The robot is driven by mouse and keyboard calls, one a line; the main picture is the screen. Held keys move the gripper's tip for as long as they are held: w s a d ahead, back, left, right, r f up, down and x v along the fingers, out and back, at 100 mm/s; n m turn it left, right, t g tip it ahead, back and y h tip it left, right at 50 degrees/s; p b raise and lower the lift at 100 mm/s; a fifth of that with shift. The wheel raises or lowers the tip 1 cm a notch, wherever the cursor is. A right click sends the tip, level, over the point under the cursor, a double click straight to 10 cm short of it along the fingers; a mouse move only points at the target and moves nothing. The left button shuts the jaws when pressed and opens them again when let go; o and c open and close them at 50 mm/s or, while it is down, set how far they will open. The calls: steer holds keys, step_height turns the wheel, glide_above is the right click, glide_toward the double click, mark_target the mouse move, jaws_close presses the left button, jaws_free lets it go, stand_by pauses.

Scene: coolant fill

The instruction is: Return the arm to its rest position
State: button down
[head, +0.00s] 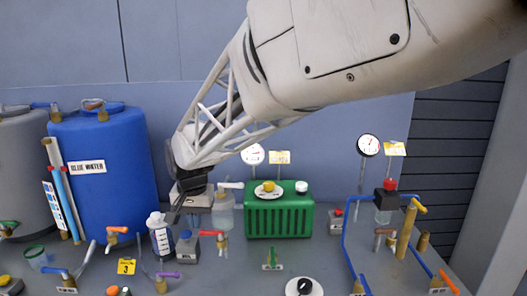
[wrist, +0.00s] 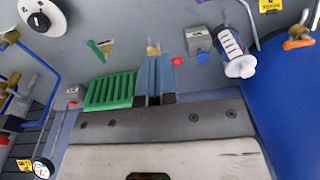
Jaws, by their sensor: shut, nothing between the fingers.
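My arm reaches in from the upper right of the head view. My gripper (head: 172,218) points down above the bench, between the blue tank and the green box. In the wrist view my gripper (wrist: 154,55) shows as two blue-grey fingers close together with nothing between them. The fingers overlap part of the green ribbed box (wrist: 110,91) in that view. The same green box (head: 279,219) stands to the right of my gripper in the head view, with a yellow knob on top.
The blue tank (head: 103,165) labelled BLUE WATER stands left. A translucent bottle (head: 223,214) stands beside the green box. Blue pipes (head: 347,240) and a yellow post (head: 406,232) are at right. Valves crowd the front left; bare bench (head: 235,275) lies in the front middle.

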steer(key=s+d+r, duration=0.1)
steer(key=s+d, duration=0.1)
steer(key=d, duration=0.5)
steer(key=s+d+r, duration=0.2)
steer(key=s+d, duration=0.1)
steer(key=d, duration=0.4)
steer(key=s+d+f+t, duration=0.1)
steer(key=s+d+f, duration=0.2)
steer(key=s+d, duration=1.8)
steer(key=shift+d+t+h, duration=0.3)
steer(key=shift+d+t, duration=0.05)
steer(key=shift+t, duration=0.05)
stand_by(4.1)
